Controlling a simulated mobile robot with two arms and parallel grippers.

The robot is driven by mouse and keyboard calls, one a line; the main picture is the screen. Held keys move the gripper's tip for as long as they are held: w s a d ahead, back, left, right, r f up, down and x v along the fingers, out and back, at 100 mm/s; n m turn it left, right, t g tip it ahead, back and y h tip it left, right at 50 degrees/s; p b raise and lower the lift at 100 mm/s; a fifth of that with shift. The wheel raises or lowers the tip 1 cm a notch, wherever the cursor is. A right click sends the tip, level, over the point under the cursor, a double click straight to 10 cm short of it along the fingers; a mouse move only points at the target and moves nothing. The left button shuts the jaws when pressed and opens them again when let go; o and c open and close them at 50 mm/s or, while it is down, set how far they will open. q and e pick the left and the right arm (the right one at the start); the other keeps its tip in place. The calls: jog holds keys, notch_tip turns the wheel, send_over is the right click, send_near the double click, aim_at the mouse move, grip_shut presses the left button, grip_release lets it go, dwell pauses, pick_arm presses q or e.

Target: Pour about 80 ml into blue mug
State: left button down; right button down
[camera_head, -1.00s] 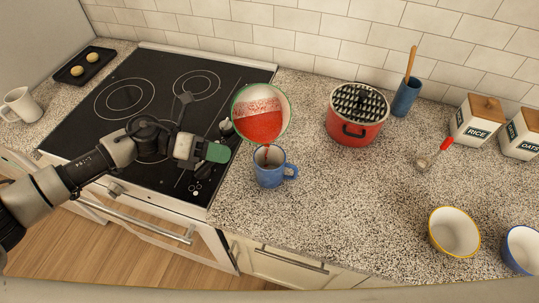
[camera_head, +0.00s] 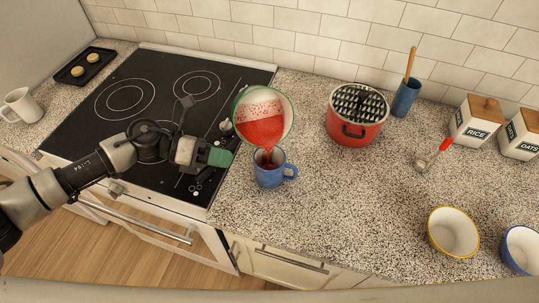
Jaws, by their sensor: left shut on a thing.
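The blue mug (camera_head: 270,176) stands upright on the speckled counter just right of the stove, its handle to the right. My left gripper (camera_head: 222,156) is shut on a green-rimmed container (camera_head: 262,104) with red liquid inside. The container is tilted over the mug, its near lip just above the mug's opening. A red stream (camera_head: 268,155) runs from the lip into the mug, and red liquid shows inside the mug. The level in the mug cannot be read clearly. The exact grip point is partly hidden. My right gripper is not in view.
A red pot (camera_head: 355,132) with a dark grated top stands to the right of the container. A blue holder (camera_head: 406,98), rice canister (camera_head: 475,118), red-handled scoop (camera_head: 433,157) and yellow-rimmed bowl (camera_head: 453,233) are farther right. The counter right of the mug is clear.

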pick_arm(q)
jog(key=shift+r+m+t+y+p, duration=0.1)
jog(key=shift+m+t+y+p, duration=0.25)
jog(key=shift+m, duration=0.35)
dwell(1.1)
jog(key=shift+w+f+n+b, duration=0.1)
jog(key=shift+f+n+b, duration=0.3)
jog(key=shift+n+b, duration=0.25)
notch_tip(320, 180, up, 3)
jog(key=shift+f+n+g+h+p, duration=0.15)
jog(key=shift+n+g+h+p, duration=0.55)
jog(key=shift+n+g, duration=0.25)
jog(key=shift+w+f+n+b, duration=0.3)
jog(key=shift+f+b, duration=0.15)
jog(key=shift+b, duration=0.25)
jog(key=w+n+h+b, duration=0.1)
jog(key=w+a+f+n+g+b, duration=0.1)
jog(key=b, duration=0.1)
jog(key=shift+w+f+n+h+b, duration=0.1)
jog(key=shift+w+n+h+b, duration=0.2)
jog(key=shift+w+h, duration=0.05)
